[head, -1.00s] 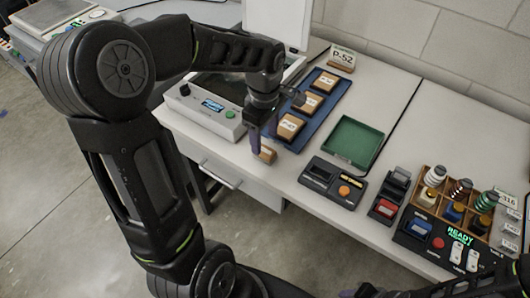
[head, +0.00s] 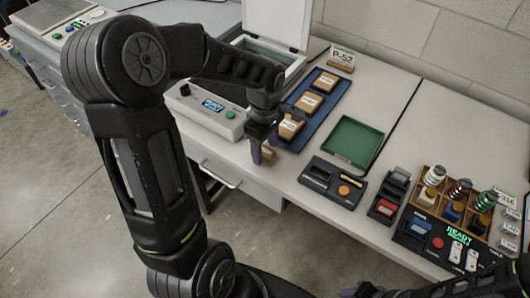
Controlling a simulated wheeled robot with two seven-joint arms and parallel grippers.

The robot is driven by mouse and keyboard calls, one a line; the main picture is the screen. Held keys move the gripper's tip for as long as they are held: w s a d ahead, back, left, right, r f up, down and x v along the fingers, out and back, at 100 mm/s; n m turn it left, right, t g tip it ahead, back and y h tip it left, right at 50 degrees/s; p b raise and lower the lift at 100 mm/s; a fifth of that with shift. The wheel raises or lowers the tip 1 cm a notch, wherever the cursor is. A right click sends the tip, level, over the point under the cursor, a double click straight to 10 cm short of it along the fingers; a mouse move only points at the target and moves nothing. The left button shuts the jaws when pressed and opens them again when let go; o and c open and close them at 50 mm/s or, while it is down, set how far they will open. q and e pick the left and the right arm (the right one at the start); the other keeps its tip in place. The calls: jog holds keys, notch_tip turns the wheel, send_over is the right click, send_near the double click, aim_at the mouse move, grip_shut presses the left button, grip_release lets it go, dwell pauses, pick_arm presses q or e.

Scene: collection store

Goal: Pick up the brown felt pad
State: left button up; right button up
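A small brown piece (head: 268,154) with a paler face is at the table's front edge, just right of the white device with a display; it may be the brown felt pad, but its material cannot be made out. My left gripper (head: 263,146) points down at it. One dark finger covers its left side, and the gripper hides part of its top. Whether the fingers touch it or are closed on it cannot be told. Dark parts of my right arm show at the bottom right, without clear fingers.
A blue tray (head: 337,92) holds brown blocks with white labels, right behind my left gripper. An open-lidded case (head: 275,27) stands behind.

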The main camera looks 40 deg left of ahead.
aim_at(265, 150)
pick_arm(q)
grip_shut()
dwell(0.4)
notch_tip(265, 150, up, 10)
dwell(0.7)
dwell(0.3)
